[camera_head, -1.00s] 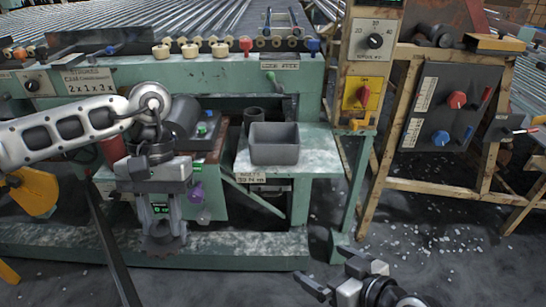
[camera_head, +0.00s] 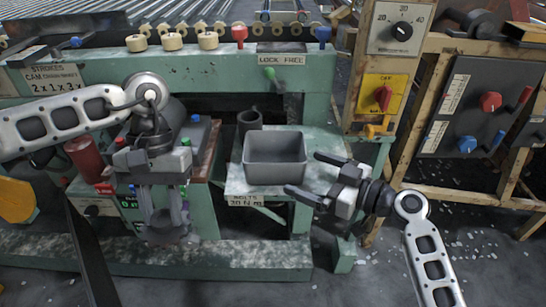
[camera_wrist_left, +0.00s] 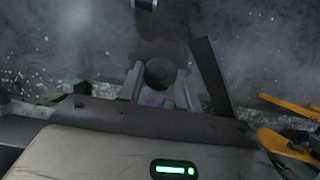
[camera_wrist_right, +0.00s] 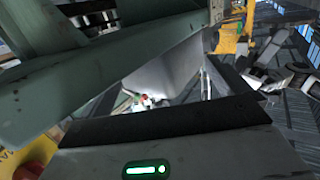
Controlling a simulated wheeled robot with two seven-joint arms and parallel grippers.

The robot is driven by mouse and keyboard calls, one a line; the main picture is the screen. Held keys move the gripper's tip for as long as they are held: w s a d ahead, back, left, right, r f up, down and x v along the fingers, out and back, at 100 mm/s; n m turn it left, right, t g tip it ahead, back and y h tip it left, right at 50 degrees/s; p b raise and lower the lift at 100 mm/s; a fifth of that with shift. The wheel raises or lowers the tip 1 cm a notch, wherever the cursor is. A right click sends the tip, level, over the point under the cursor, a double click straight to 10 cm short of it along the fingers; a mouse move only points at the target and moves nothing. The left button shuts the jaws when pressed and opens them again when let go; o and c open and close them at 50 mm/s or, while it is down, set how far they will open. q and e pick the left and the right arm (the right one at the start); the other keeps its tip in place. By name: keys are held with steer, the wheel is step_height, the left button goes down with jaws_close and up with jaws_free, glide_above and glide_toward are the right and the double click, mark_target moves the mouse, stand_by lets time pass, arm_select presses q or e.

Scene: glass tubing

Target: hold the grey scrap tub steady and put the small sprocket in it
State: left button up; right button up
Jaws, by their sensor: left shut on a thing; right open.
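The grey scrap tub (camera_head: 274,174) is an open rectangular box standing upright on the small green shelf. My right gripper (camera_head: 304,173) is open just right of the tub, one finger near its right side and one near its front right corner; I cannot tell whether they touch it. My left gripper (camera_head: 165,214) points down, left of the tub and in front of the machine. It is shut on the small sprocket (camera_head: 168,233), a dark toothed disc. In the left wrist view the sprocket's round hub (camera_wrist_left: 160,72) shows between the fingers.
A dark grey cylinder (camera_head: 249,121) stands behind the tub at left. The green machine beam (camera_head: 190,75) runs behind the shelf. A red cylinder (camera_head: 83,158) is beside my left arm. A wooden-framed control panel (camera_head: 466,105) stands at right.

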mark_target(295, 168)
arm_select(q)
steer(key=shift+r, duration=0.1)
arm_select(e)
steer(key=x, duration=0.4)
steer(key=shift+a, duration=0.1)
arm_select(q)
step_height(295, 168, down, 2)
steer(key=shift+f+b, duration=0.2)
steer(key=shift+b, duration=0.95)
arm_select(e)
steer(key=x, duration=0.3)
steer(key=shift+f, duration=0.15)
arm_select(q)
steer(key=shift+f, duration=0.2)
arm_select(e)
steer(key=shift+w+a, duration=0.25)
steer(key=shift+a, duration=0.15)
steer(key=c, duration=0.5)
